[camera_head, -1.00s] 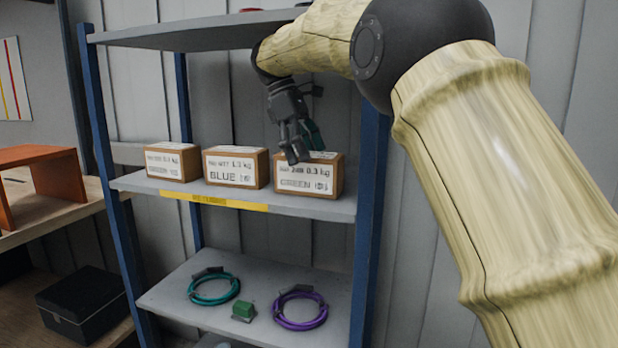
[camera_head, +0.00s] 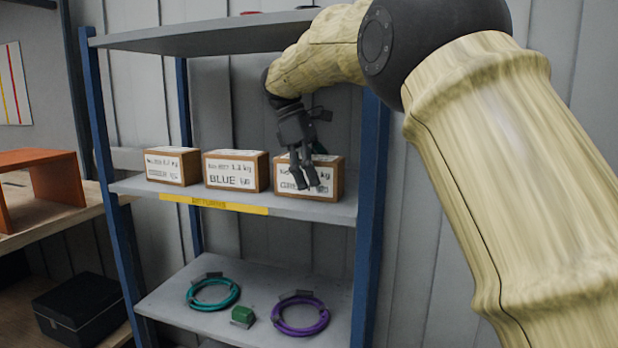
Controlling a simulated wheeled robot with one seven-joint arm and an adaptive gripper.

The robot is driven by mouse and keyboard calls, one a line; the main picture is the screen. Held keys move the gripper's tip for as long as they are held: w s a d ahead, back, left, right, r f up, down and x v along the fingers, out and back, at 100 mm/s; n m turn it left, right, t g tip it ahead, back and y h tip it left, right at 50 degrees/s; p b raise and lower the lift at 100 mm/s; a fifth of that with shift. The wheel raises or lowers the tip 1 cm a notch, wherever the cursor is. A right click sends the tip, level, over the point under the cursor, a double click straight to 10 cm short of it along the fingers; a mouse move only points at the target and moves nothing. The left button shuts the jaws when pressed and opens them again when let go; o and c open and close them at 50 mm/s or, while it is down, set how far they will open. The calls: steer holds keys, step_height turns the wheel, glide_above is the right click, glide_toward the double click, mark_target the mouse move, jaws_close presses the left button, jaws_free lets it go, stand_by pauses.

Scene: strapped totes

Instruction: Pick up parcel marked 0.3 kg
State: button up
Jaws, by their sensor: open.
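The parcel marked 0.3 kg (camera_head: 334,180) is a brown box with a white label, at the right end of the middle shelf. The "0.3 kg" was readable a second ago; my gripper now covers part of the label. My gripper (camera_head: 308,186) is open and points down, with its fingers in front of the label side of this parcel. I cannot tell whether the fingers touch it. The parcel rests on the shelf.
The BLUE parcel (camera_head: 236,170) stands close on the left, and another parcel (camera_head: 172,165) further left. The shelf (camera_head: 330,209) has a yellow strip. The upper shelf (camera_head: 215,33) hangs above. Teal (camera_head: 212,308) and purple (camera_head: 300,331) coils lie below.

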steer(key=shift+f, duration=0.2)
stand_by(0.4)
steer(key=c, duration=1)
